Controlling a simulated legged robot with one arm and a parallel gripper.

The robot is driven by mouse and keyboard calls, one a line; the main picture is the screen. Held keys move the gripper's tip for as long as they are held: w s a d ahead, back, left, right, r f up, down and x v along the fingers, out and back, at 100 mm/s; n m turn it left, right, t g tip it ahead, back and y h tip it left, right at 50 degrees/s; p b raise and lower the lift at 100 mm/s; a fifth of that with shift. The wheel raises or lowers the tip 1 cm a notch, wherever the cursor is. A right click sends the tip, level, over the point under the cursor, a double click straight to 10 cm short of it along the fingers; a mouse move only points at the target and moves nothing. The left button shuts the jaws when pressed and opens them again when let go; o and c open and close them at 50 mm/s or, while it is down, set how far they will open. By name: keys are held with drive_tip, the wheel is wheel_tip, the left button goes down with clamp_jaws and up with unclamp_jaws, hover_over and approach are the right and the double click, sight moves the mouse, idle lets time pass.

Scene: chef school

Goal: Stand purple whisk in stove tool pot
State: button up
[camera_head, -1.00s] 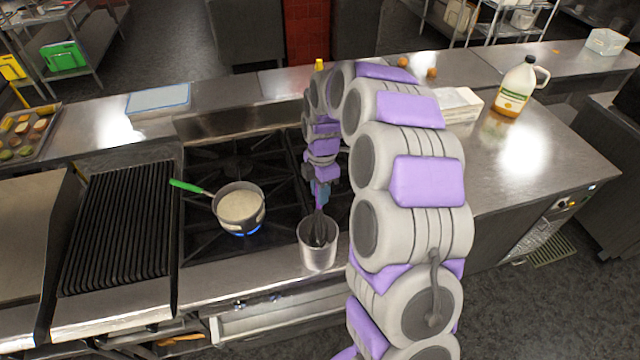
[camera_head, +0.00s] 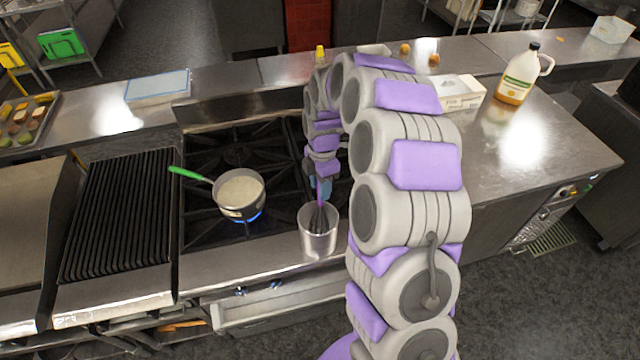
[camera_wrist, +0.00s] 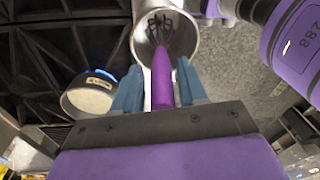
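The purple whisk (camera_wrist: 162,75) stands with its wire head down inside the metal tool pot (camera_head: 319,240), at the stove's front edge. The wrist view shows the wire head within the pot mouth (camera_wrist: 192,38). My gripper (camera_wrist: 160,80) is above the pot, its blue fingers on either side of the handle. Narrow gaps seem to show between fingers and handle, so it looks slightly open.
A saucepan (camera_head: 240,199) with a green handle sits on a lit burner left of the pot. A ribbed grill (camera_head: 120,215) lies further left. A jug (camera_head: 518,78) and a white box (camera_head: 461,93) stand on the right counter. The counter's front right is clear.

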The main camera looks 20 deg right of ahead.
drive_tip(key=shift+o, duration=1.1)
drive_tip(key=shift+r, duration=0.1)
wheel_tip(320, 180, up, 17)
drive_tip(key=w+d, duration=0.1)
drive_tip(key=shift+w+b, duration=0.35)
drive_tip(key=shift+w, duration=0.05)
